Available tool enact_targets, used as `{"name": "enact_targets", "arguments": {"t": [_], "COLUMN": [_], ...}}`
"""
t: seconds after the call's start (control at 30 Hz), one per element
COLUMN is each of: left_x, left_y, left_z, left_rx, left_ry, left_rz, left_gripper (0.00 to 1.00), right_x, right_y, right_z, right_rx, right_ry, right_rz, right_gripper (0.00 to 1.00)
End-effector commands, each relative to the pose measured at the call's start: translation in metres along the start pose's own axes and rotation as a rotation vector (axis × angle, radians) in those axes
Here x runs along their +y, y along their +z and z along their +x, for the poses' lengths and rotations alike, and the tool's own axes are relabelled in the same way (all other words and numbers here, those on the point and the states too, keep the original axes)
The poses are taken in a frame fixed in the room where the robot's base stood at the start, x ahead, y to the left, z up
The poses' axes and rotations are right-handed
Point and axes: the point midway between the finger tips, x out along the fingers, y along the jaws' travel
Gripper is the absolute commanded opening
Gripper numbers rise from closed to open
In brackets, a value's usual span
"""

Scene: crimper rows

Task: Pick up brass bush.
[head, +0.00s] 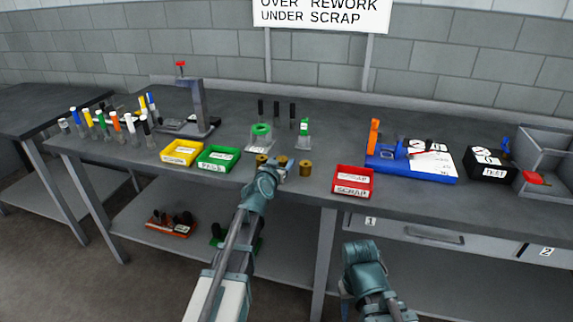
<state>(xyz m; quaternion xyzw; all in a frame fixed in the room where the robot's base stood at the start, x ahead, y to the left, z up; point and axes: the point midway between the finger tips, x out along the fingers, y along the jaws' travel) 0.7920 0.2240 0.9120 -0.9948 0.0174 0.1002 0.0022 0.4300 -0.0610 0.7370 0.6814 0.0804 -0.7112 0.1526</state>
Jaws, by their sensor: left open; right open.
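Several small brass-coloured bushes stand near the table's front edge in the head view. One brass bush (305,167) stands clear to the right of my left gripper. Another brass bush (261,160) and a third brass bush (283,160) show just beyond the gripper, partly hidden by it. My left gripper (277,170) is open, close to these bushes; whether it touches one I cannot tell. My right gripper (361,250) is open in front of the table, below its top and away from the bushes.
A red scrap bin (353,182) is right of the bushes; green (218,158) and yellow (182,152) bins are left. A green ring fixture (261,137) and green-marked stand (304,134) are behind. A blue tray (400,170) and black test box (490,165) lie further right.

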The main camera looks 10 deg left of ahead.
Motion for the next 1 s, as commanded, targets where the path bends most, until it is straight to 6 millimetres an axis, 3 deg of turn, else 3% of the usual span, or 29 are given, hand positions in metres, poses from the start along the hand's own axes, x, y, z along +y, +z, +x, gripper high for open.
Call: {"name": "enact_targets", "arguments": {"t": [0.27, 0.63, 1.0], "left_x": [-0.0028, -0.0027, -0.0027], "left_y": [0.0008, 0.0008, 0.0], "left_z": [0.0059, 0.0057, 0.0056], "left_rx": [0.0, 0.0, 0.001], "left_ry": [-0.001, -0.001, -0.001], "left_rz": [0.0, 0.0, 0.0], "left_gripper": [0.65, 0.0, 0.0], "right_x": [-0.0003, -0.0003, -0.0002], "right_y": [-0.0001, -0.0001, -0.0001], "right_z": [0.002, 0.002, 0.0013], "right_rx": [0.0, 0.0, 0.0], "right_ry": [0.0, 0.0, 0.0], "right_rz": [0.0, 0.0, 0.0], "right_gripper": [0.5, 0.5, 0.5]}}
